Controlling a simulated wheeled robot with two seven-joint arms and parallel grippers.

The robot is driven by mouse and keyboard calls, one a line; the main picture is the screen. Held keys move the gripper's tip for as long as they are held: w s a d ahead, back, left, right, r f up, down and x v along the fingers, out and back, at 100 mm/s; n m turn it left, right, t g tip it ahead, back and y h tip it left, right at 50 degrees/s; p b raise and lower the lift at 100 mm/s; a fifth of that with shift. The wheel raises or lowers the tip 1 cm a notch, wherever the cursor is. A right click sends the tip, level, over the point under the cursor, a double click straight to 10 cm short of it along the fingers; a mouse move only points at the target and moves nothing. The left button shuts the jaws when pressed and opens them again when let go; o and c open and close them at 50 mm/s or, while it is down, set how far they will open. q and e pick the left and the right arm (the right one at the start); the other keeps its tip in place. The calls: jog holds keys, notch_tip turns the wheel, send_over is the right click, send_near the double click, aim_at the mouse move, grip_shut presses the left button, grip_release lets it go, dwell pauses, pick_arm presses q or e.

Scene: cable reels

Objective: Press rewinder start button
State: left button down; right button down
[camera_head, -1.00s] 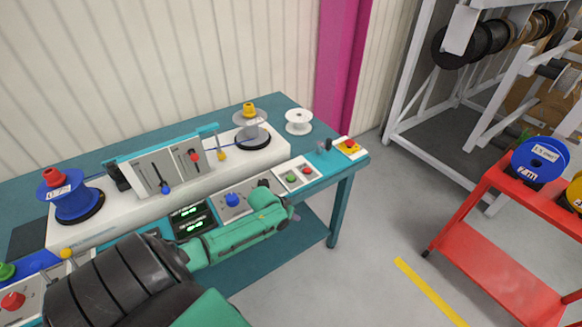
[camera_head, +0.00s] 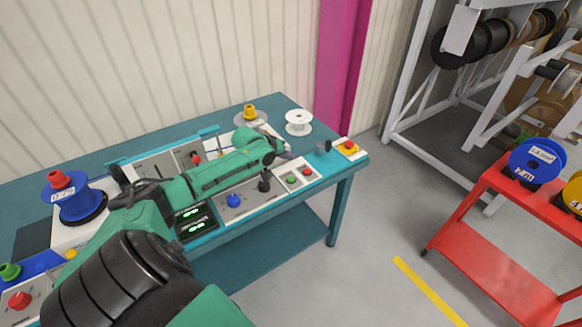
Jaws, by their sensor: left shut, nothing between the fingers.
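The rewinder is a long white machine on a teal bench, mostly behind my left arm in the head view. Its front control panel has a green button (camera_head: 291,180) and a red button (camera_head: 307,171) side by side on a white plate. Which is the start button I cannot read; green looks likeliest. My left gripper (camera_head: 283,153) is shut and empty, above the machine's right end, behind the buttons and apart from them in the picture. Its fingertips are small and hard to make out. The right gripper is not in view.
Left of the buttons are a black lever (camera_head: 265,183), a blue knob (camera_head: 233,201) and a display (camera_head: 196,221). A red emergency button (camera_head: 349,146) is at the bench's right corner. A blue reel (camera_head: 75,203) and white spool (camera_head: 298,122) stand on the bench. A red cart (camera_head: 500,262) stands right.

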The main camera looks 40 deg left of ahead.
pick_arm(q)
jog(key=b, duration=0.6)
send_over(289, 181)
notch_tip(289, 181, down, 7)
jog(key=shift+w, duration=0.1)
jog(key=shift+f+b, duration=0.4)
jog(key=shift+f, duration=0.1)
dwell(1.1)
jog(key=shift+f, duration=0.35)
